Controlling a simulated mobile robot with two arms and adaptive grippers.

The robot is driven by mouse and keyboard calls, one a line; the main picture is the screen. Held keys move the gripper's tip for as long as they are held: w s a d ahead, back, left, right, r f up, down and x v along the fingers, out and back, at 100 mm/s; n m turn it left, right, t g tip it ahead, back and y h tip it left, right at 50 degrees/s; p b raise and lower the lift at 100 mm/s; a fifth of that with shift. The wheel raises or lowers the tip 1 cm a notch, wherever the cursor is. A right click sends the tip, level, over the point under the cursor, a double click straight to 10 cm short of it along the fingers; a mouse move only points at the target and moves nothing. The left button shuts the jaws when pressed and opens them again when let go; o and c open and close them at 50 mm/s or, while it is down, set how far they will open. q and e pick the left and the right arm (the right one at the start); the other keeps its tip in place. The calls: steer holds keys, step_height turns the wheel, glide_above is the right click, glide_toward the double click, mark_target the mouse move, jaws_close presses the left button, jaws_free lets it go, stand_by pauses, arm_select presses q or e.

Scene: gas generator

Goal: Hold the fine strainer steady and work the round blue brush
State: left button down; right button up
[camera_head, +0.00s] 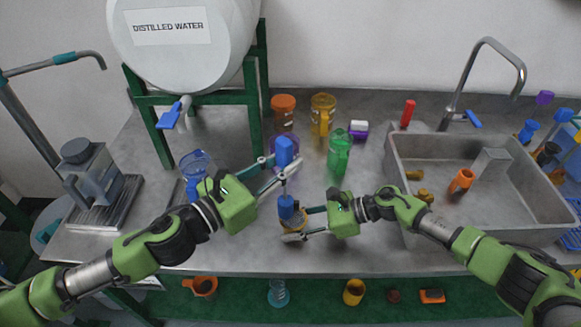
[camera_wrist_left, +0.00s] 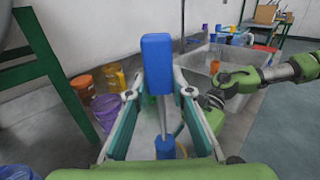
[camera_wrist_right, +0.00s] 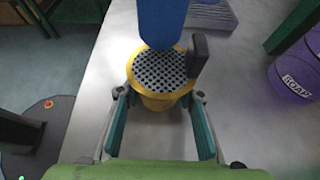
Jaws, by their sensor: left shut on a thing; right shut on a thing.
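The round blue brush has a blue block handle (camera_head: 285,152), a thin shaft and a blue cylindrical head (camera_head: 286,207). My left gripper (camera_head: 283,169) is shut on the brush below the handle block and holds it upright. The handle (camera_wrist_left: 157,62) and head (camera_wrist_left: 165,147) also show in the left wrist view. The fine strainer, a yellow ring with a perforated grey disc (camera_wrist_right: 158,76) and a dark tab, is in my right gripper (camera_wrist_right: 159,95), which is shut on it. The brush head (camera_wrist_right: 162,22) stands over the strainer's far part. Whether it touches the disc I cannot tell.
Behind the grippers stand a green jug (camera_head: 338,152), a yellow jug (camera_head: 322,112) and an orange-brown jar (camera_head: 283,112). A blue jug (camera_head: 196,172) stands left. The sink (camera_head: 400,150) is right, the distilled water tank (camera_head: 185,45) back left. The counter front is mostly clear.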

mark_target(284, 140)
arm_select(q)
steer(key=shift+r, duration=3.25)
arm_select(e)
steer(key=o, duration=1)
steer(key=shift+c, duration=0.2)
steer(key=shift+d, duration=0.1)
steer(key=v, duration=1.1)
steer(key=shift+d+r, duration=0.2)
steer(key=shift+d, duration=0.15)
